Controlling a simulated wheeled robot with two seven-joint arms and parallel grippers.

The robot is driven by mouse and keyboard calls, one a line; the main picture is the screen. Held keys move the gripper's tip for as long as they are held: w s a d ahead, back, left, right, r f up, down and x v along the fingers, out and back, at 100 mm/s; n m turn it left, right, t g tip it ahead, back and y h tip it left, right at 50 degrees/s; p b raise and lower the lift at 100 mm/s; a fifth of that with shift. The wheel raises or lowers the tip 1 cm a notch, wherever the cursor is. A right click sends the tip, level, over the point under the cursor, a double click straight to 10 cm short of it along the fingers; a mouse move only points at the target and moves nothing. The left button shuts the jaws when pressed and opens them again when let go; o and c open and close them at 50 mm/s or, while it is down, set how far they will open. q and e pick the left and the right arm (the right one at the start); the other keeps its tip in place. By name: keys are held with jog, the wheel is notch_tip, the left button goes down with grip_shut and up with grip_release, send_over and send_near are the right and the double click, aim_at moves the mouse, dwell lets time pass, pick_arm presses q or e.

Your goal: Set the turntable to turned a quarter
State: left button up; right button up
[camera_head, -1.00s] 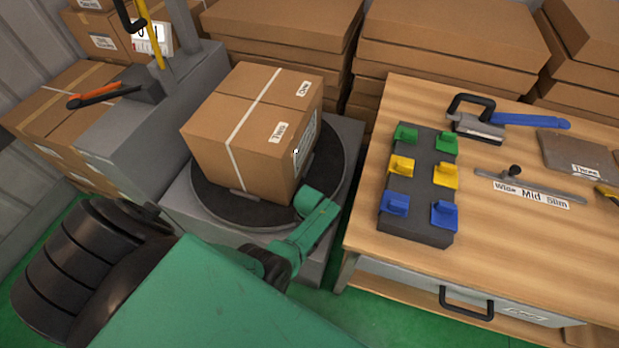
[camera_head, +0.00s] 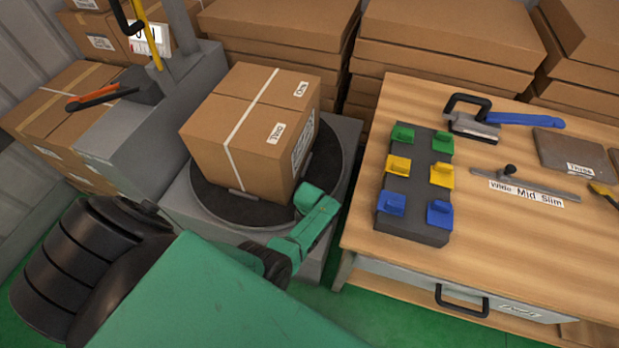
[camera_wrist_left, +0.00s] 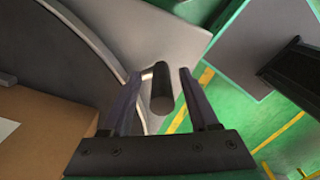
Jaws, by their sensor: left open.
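The turntable (camera_head: 216,204) is a dark round disc on a grey base, with a cardboard box (camera_head: 240,140) on it. The box has white tape and labels "One" and "Two". In the left wrist view the disc (camera_wrist_left: 62,58) curves along the left side, with the box (camera_wrist_left: 45,135) below it. My left gripper (camera_wrist_left: 160,74) is open, with its two fingers on either side of a dark upright peg (camera_wrist_left: 161,92). Gaps show between the peg and both fingers. In the head view my green arm reaches the disc's front right edge, and its fingers are hidden.
Right of the turntable is a wooden bench (camera_head: 350,222) with a dark block of green, yellow and blue clips (camera_head: 408,185), a blue-handled tool (camera_head: 530,121) and a labelled slider bar (camera_head: 520,186). A grey machine (camera_head: 150,130) stands left. Stacked cartons (camera_head: 450,45) fill the back.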

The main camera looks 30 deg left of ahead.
pick_arm(q)
notch_tip(320, 180, up, 14)
jog(key=p, duration=1.2)
jog(key=shift+w+d+f, duration=0.1)
jog(key=shift+f, duration=0.3)
